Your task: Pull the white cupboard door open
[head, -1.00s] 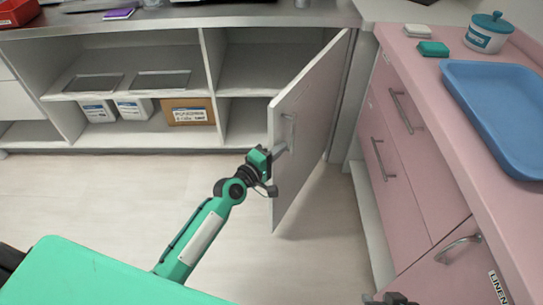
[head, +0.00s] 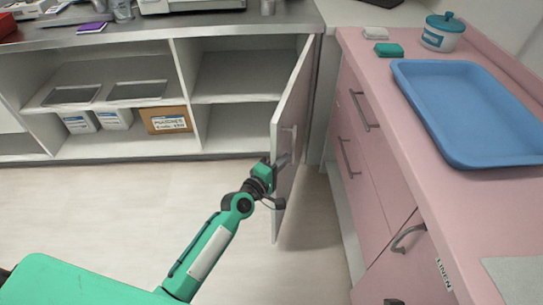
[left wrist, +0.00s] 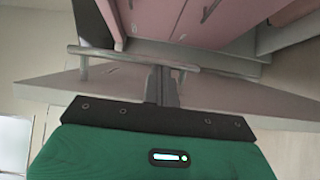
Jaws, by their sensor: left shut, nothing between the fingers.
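The white cupboard door (head: 297,95) stands well open, swung out from the right end of the low cupboard, its face seen at a steep angle. Its bar handle (head: 288,146) is partly hidden in the head view; in the left wrist view the grey bar (left wrist: 130,57) runs across above my gripper body. My left gripper (head: 281,163) is at the handle, its fingers shut with nothing between them. In the left wrist view the fingers (left wrist: 162,86) meet or overlap the bar; whether they touch it I cannot tell. A dark tip of my right gripper (head: 394,301) barely shows at the bottom edge.
The opened bay shows empty shelves (head: 235,85). A pink drawer unit (head: 375,190) stands close right of the door, with a blue tray (head: 400,85) on top. A cardboard box (head: 165,120) sits on the lower shelf. The floor left of the door is clear.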

